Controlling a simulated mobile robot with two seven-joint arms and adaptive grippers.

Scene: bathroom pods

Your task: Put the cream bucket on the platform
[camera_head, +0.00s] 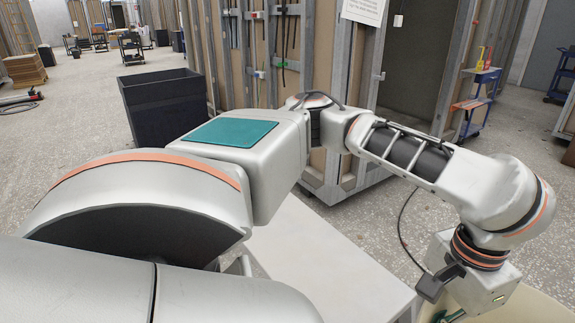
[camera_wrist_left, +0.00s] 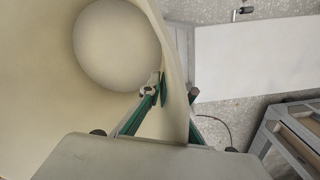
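The cream bucket (camera_head: 540,308) is at the lower right of the head view, mostly cut off. In the left wrist view the bucket (camera_wrist_left: 60,120) fills the left side, with its round bottom showing. My left gripper (camera_wrist_left: 178,92) straddles the bucket's wall, one green-padded finger inside and one outside. The fingers converge on the wall and look shut on it. In the head view the left hand (camera_head: 470,285) is over the bucket, its fingertips mostly hidden. The white platform (camera_head: 320,275) is left of the bucket in the head view and also shows in the wrist view (camera_wrist_left: 260,58).
A dark bin (camera_head: 163,110) stands at the back left. A metal-framed wall unit (camera_head: 345,165) stands behind the platform. A blue cart (camera_head: 478,105) is at the right. Speckled floor lies open around them. My right gripper is not visible.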

